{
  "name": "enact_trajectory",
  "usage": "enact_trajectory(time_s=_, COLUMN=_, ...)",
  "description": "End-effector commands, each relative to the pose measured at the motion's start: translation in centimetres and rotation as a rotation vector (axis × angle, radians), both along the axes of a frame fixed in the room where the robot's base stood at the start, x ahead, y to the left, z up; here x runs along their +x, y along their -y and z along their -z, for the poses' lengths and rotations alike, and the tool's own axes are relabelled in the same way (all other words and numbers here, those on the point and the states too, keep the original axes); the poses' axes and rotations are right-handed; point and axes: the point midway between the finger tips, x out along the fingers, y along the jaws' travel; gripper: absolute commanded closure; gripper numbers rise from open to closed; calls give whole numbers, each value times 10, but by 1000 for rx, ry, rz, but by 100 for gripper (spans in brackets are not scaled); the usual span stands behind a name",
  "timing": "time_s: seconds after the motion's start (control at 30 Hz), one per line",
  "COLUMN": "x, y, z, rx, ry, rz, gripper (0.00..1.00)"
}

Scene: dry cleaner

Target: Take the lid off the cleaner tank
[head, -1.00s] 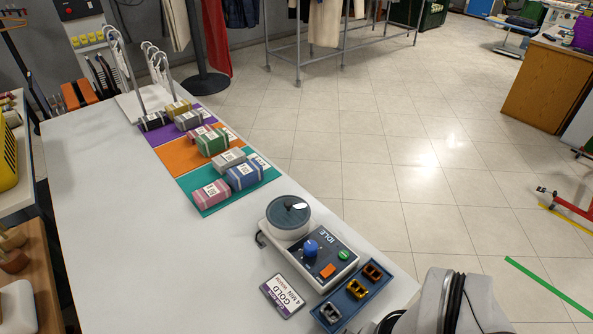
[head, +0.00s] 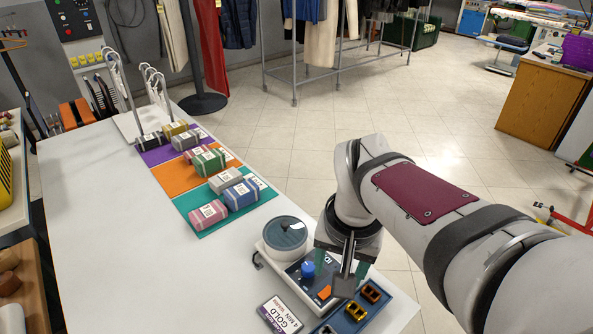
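The cleaner tank (head: 265,250) stands near the front right of the white table, built into a unit with a control panel.
Wrapped bundles (head: 240,195) lie on coloured mats behind. The table's left half (head: 130,240) is clear.

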Motion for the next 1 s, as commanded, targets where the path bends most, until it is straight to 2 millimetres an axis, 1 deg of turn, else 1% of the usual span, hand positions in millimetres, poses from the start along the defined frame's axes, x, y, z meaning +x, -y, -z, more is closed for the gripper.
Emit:
enact_trajectory(time_s=0.03, x=44, y=-22, z=1, rx=-27, ry=43, rz=-62, gripper=38)
enact_trajectory(time_s=0.07, x=70, y=-36, z=2, rx=-41, ry=77, rz=-94, gripper=38)
enact_trajectory(time_s=0.1, x=99, y=-55, z=4, rx=-59, ry=119, rz=-134, gripper=38)
enact_trajectory(time_s=0.2, x=149, y=-97, z=12, rx=-80, ry=199, rz=-208, gripper=38)
enact_trajectory(time_s=0.23, x=158, y=-105, z=14, rx=-84, ry=214, rz=-223, gripper=38)
enact_trajectory(time_s=0.3, x=171, y=-117, z=19, rx=-89, ry=238, rz=-241, gripper=38)
enact_trajectory(time_s=0.37, x=178, y=-120, z=28, rx=-91, ry=242, rz=-245, gripper=38)
enact_trajectory(time_s=0.6, x=203, y=-118, z=90, rx=-90, ry=241, rz=-242, gripper=38)
enact_trajectory(time_s=0.7, x=210, y=-118, z=107, rx=-90, ry=242, rz=-244, gripper=38)
enact_trajectory(time_s=0.77, x=213, y=-118, z=112, rx=-90, ry=243, rz=-243, gripper=38)
enact_trajectory(time_s=0.83, x=217, y=-117, z=122, rx=-89, ry=242, rz=-243, gripper=38)
enact_trajectory(time_s=1.0, x=231, y=-113, z=153, rx=-89, ry=240, rz=-242, gripper=38)
